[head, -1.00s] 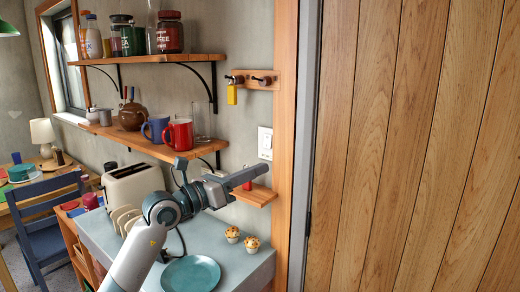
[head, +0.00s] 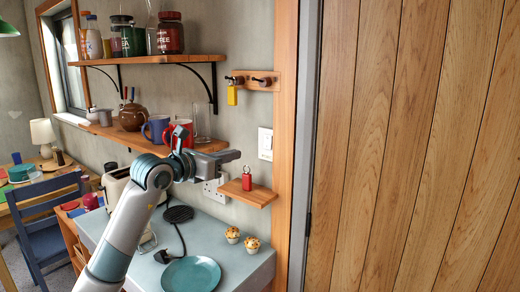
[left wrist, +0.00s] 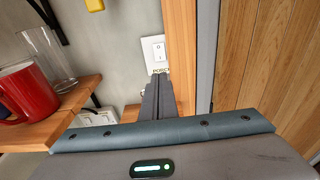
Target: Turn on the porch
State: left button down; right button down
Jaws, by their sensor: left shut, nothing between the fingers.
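The white switch plate (head: 265,143) is on the grey wall, left of the wooden door frame. In the left wrist view the switch plate (left wrist: 152,48) has a rocker and a label below it reading "PORC", the rest hidden by my fingers. I cannot tell which way the rocker is tilted. My left gripper (head: 235,155) is shut and empty, left of the plate and slightly lower, apart from it in the head view. In the left wrist view the shut fingers (left wrist: 158,82) point up toward the plate's lower edge. My right gripper is not in view.
A small wooden shelf (head: 240,193) with a red padlock (head: 246,181) is below the switch. A key rack (head: 262,80) with a yellow tag hangs above. The mug shelf (head: 135,143) is left of the gripper. A counter (head: 235,268) holds muffins and a plate (head: 190,275).

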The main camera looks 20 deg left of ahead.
pick_arm(q)
jog(key=p, duration=0.6)
send_near(266, 147)
jog(key=x, duration=0.5)
jog(key=shift+d+r, duration=0.15)
jog(key=shift+d, duration=0.05)
jog(key=shift+w+d+f+p, duration=0.2)
jog(key=shift+w+p, duration=0.25)
jog(key=shift+w, duration=0.2)
